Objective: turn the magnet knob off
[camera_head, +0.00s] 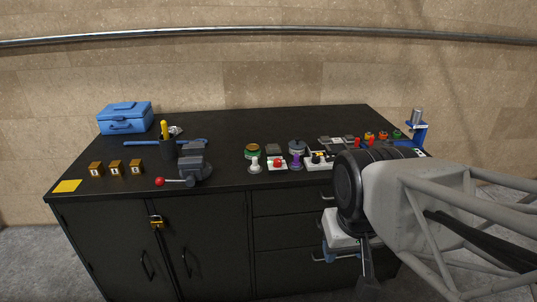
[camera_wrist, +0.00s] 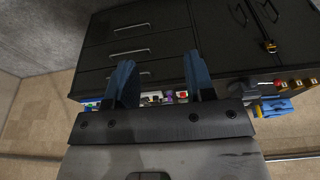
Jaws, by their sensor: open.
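Several small controls stand on the black bench top; I cannot tell for sure which one is the magnet knob. They include a white plate with a black and orange knob (camera_head: 318,157), a red button on a white base (camera_head: 277,163), and a purple piece (camera_head: 296,161). In the wrist view the purple piece (camera_wrist: 169,97) and red button (camera_wrist: 183,94) show small between my fingers. My gripper (camera_wrist: 160,58) is open and empty, with two blue fingers apart. In the head view it hangs in front of the drawers, below the bench top, partly hidden by my arm.
A vise (camera_head: 193,165) with a red-tipped handle, a blue toolbox (camera_head: 125,117) and numbered wooden blocks (camera_head: 115,167) stand to the left. A blue stand with a grey cylinder (camera_head: 416,130) is at the right. My arm covers the bench's front right. The bench top (camera_head: 225,165) is bare right of the vise.

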